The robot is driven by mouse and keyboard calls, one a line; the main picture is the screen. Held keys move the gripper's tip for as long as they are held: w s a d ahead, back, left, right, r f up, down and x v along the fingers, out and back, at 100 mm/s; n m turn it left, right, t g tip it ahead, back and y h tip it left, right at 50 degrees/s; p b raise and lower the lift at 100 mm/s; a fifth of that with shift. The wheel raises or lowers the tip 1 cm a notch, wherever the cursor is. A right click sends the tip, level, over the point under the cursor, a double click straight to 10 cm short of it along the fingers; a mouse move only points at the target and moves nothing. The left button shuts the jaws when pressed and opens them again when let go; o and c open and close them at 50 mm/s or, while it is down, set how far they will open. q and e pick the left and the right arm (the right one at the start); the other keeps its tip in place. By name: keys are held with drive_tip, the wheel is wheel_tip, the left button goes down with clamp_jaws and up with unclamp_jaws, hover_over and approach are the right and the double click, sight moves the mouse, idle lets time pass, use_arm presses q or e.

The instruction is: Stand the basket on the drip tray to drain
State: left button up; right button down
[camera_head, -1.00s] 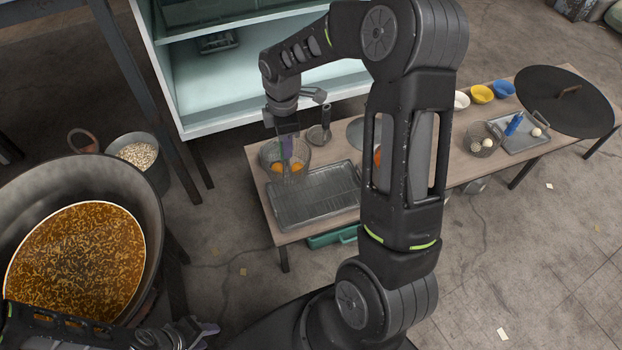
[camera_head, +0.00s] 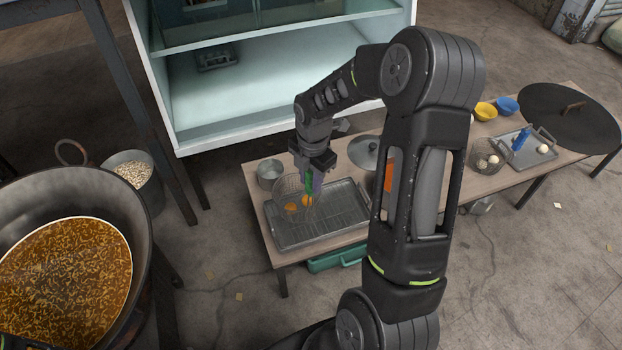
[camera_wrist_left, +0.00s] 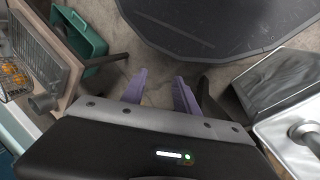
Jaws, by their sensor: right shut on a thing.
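The wire basket (camera_head: 287,188) holds orange pieces and is at the back-left part of the drip tray (camera_head: 340,222) in the head view. My right gripper (camera_head: 311,188) is shut on the basket at its right side, near a green part. Whether the basket's bottom touches the tray cannot be told. The basket also shows at the left edge of the left wrist view (camera_wrist_left: 13,80), with the tray (camera_wrist_left: 36,45) beside it. My left gripper (camera_wrist_left: 160,92) shows two purple fingers apart, with nothing between them.
A small metal pot (camera_head: 269,172) stands behind the tray's left end. A lid (camera_head: 365,152) lies behind the tray. A second basket (camera_head: 489,157), bowls and a large dark lid (camera_head: 568,118) are on the table's right. A big pan of brown liquid (camera_head: 65,275) is at left.

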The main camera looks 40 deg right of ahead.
drive_tip(key=shift+f+b, duration=2.55)
drive_tip(key=shift+f, duration=0.8)
drive_tip(key=c, duration=1)
unclamp_jaws()
drive_tip(key=shift+r, duration=0.1)
wheel_tip(320, 180, up, 8)
drive_tip(key=shift+s+f+p, duration=0.15)
drive_tip(key=shift+p, duration=0.55)
